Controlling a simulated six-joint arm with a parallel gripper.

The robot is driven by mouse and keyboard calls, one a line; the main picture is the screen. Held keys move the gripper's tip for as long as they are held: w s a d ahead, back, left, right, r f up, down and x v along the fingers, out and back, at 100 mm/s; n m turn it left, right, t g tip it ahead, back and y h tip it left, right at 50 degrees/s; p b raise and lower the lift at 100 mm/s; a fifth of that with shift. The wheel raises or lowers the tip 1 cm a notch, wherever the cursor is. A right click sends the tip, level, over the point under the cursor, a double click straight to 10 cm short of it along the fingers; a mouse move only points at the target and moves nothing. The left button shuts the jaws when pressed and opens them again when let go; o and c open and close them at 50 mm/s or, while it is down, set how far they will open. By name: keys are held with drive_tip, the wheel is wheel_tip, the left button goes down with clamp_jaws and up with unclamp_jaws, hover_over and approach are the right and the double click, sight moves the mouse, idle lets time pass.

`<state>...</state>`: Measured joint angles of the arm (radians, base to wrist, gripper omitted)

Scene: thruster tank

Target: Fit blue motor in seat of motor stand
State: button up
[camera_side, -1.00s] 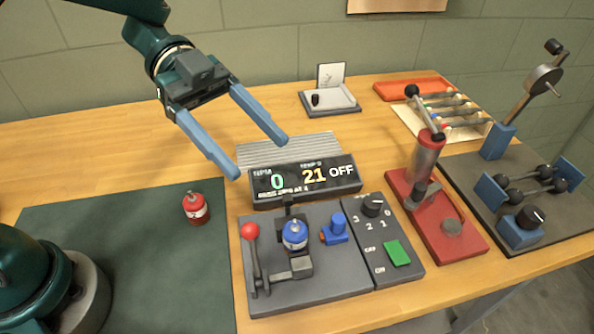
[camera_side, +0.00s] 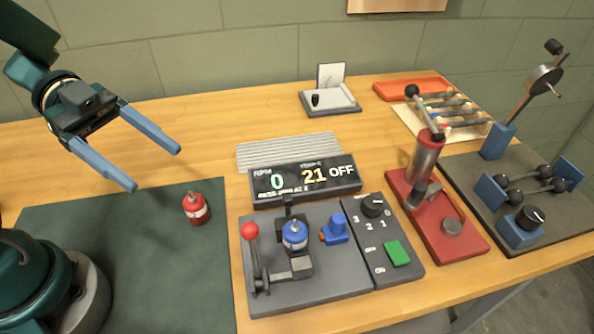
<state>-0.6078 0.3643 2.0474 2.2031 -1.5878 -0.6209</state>
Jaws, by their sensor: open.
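The blue motor (camera_side: 295,236) stands upright at the motor stand (camera_side: 327,289), between the dark clamp parts on its grey base. It looks set in the seat, but the seat itself is hidden beneath it. The stand has a lever with a red ball knob (camera_side: 249,231) on its left and a small blue block (camera_side: 335,230) on its right. My gripper (camera_side: 158,168) is open and empty, up and to the left of the stand, well apart from the motor.
A red motor-like can (camera_side: 196,208) stands on the dark green mat (camera_side: 150,270). A display (camera_side: 306,180) reading 0, 21 and OFF sits behind the stand. A control panel (camera_side: 382,243) with dial and green button adjoins it. A red press (camera_side: 430,200) stands right.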

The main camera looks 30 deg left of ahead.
drive_tip(key=s+d+f, duration=0.1)
drive_tip(key=d+f, duration=0.2)
drive_tip(key=s+d+f, duration=0.1)
drive_tip(key=d+f, duration=0.2)
drive_tip(key=d, duration=0.1)
drive_tip(key=s+d+f, duration=0.1)
drive_tip(key=d+f, duration=0.2)
drive_tip(key=d, duration=0.1)
drive_tip(key=shift+s+d+f, duration=0.1)
drive_tip(key=shift+d+f, duration=0.05)
drive_tip(key=shift+d, duration=0.1)
drive_tip(key=shift+f, duration=0.85)
wheel_tip(320, 180, down, 2)
drive_tip(key=shift+f, duration=0.1)
drive_tip(key=shift+w+a, duration=0.2)
drive_tip(key=shift+a, duration=0.15)
drive_tip(key=v, duration=0.4)
drive_tip(key=shift+a+r, duration=0.2)
drive_tip(key=shift+a, duration=0.05)
wheel_tip(320, 180, up, 17)
drive_tip(key=w+a+r+n+t+y, duration=0.2)
drive_tip(key=w+r+t+y, duration=0.1)
drive_tip(key=w+t, duration=0.3)
drive_tip(key=w+a+r+n+t+y, duration=0.3)
drive_tip(key=w+t, duration=0.4)
drive_tip(key=w, duration=0.3)
drive_tip(key=shift+r+y, duration=0.3)
drive_tip(key=shift+r, duration=0.4)
